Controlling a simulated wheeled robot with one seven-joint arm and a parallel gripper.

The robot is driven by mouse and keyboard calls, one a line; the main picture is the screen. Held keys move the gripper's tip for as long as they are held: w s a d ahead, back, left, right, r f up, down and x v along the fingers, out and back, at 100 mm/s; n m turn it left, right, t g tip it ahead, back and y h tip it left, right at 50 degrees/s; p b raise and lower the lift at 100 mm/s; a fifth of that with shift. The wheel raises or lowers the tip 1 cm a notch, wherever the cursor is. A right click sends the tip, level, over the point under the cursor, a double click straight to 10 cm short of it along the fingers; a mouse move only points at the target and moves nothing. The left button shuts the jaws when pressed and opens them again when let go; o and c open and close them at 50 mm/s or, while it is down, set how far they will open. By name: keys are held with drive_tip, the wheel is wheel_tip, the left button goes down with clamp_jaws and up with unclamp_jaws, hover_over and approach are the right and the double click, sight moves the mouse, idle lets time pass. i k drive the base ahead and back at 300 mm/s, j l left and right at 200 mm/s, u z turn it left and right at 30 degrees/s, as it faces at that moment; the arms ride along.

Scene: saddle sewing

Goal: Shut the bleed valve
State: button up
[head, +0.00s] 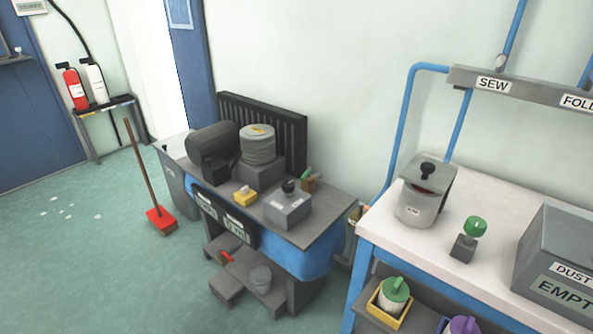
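No part in view is labelled clearly enough for me to tell which one is the bleed valve. A green round knob (474,227) stands on a small grey block on the white table. A grey box with a black knob (288,205) on top sits on the grey bench at the middle. A small pipe fitting (356,214) shows between the bench and the white table, partly hidden and too small to read. A dark ribbed radiator (263,125) stands against the wall behind the bench. My gripper is not in view.
The white table (450,255) holds a lidded pot (425,195) and a grey bin marked DUST (560,262). A red broom (160,217) stands left of the bench, near a grey bin (178,180). Low steps (228,286) jut out in front. The green floor at left is mostly free.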

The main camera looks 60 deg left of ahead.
sight(309, 169)
drive_tip(key=u, duration=1.65)
drive_tip(key=i+j+u, duration=0.1)
drive_tip(key=i+u, duration=0.2)
drive_tip(key=i, duration=0.15)
drive_tip(key=i+u, duration=0.25)
drive_tip(key=i, duration=0.15)
